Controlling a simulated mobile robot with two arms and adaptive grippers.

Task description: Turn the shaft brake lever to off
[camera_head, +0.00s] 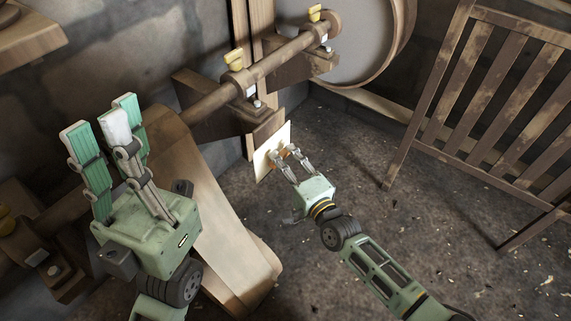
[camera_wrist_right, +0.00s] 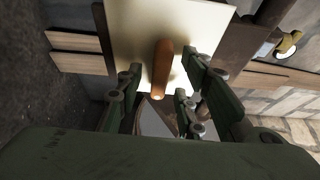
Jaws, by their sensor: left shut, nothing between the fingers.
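The brake lever shows in the right wrist view as a short orange-brown handle (camera_wrist_right: 161,68) in front of a pale plate (camera_wrist_right: 130,22). In the head view the plate (camera_head: 265,160) hangs below the shaft bracket, and the lever is mostly hidden by my right fingers. My right gripper (camera_head: 284,152) is at the plate, its fingers open on both sides of the handle. The right wrist view also shows these fingers (camera_wrist_right: 165,85), with gaps between them and the handle. My left gripper (camera_head: 106,115) is shut and empty, pointing up at the left, away from the lever.
A horizontal shaft (camera_head: 280,56) with yellow-capped bearings (camera_head: 234,60) runs above the plate to a large wheel (camera_head: 365,40). A wide belt (camera_head: 225,225) slopes down beside my left gripper. A slatted wooden guard (camera_head: 485,95) stands at the right. The floor between is clear.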

